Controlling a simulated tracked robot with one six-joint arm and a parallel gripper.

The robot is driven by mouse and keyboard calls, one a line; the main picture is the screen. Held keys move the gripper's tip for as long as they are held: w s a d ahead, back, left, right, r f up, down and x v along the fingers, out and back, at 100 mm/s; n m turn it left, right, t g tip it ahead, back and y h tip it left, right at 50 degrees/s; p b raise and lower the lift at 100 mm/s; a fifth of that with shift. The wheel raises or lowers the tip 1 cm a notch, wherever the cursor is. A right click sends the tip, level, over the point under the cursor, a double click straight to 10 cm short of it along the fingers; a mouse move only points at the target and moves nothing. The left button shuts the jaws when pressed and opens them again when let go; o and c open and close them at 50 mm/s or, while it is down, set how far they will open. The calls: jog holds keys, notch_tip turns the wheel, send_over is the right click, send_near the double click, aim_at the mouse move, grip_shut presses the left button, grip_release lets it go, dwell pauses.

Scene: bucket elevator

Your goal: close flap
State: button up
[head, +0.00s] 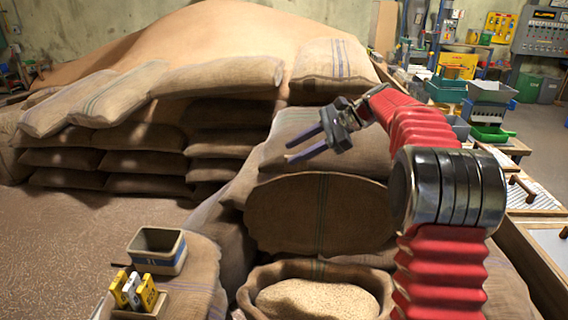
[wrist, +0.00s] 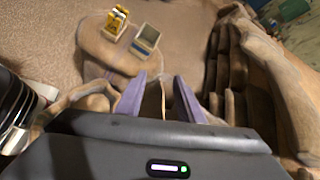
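My gripper (head: 289,150) is in the head view at the end of my red arm, raised in front of the stacked sacks. Its two blue-purple fingers point left and are apart, with nothing held between them. The wrist view also shows the gripper (wrist: 160,79) open, with sacks and floor beyond the fingers. I cannot make out a flap in either view.
An open sack of grain (head: 318,299) stands at the front. A small bin (head: 157,251) and a holder with yellow packets (head: 138,291) sit on a sack at front left. Stacked sacks (head: 145,160) fill the back left. Floor (head: 80,220) is clear at left.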

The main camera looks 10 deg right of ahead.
jog(key=w+d+f+m+y, duration=0.2)
jog(key=w+d+f, duration=0.1)
jog(key=w+d+f+m+y, duration=0.1)
jog(key=w+d+f+y, duration=0.1)
jog(key=w+d+f, duration=0.1)
jog(key=w+d+f+m+y, duration=0.2)
jog(key=w+d+f, duration=0.1)
jog(key=d+f, duration=0.1)
jog(key=shift+w+d+f+m+t+y, duration=0.2)
jog(key=shift+w+d+m+t+y, duration=0.1)
jog(key=shift+w, duration=0.05)
jog(key=shift+s+d+f+y, duration=0.1)
jog(key=shift+d+f+y, duration=0.2)
jog(key=shift+d+f, duration=0.2)
jog(key=shift+a, duration=0.1)
jog(key=x, duration=1.3)
jog(key=shift+a, duration=0.35)
grip_shut()
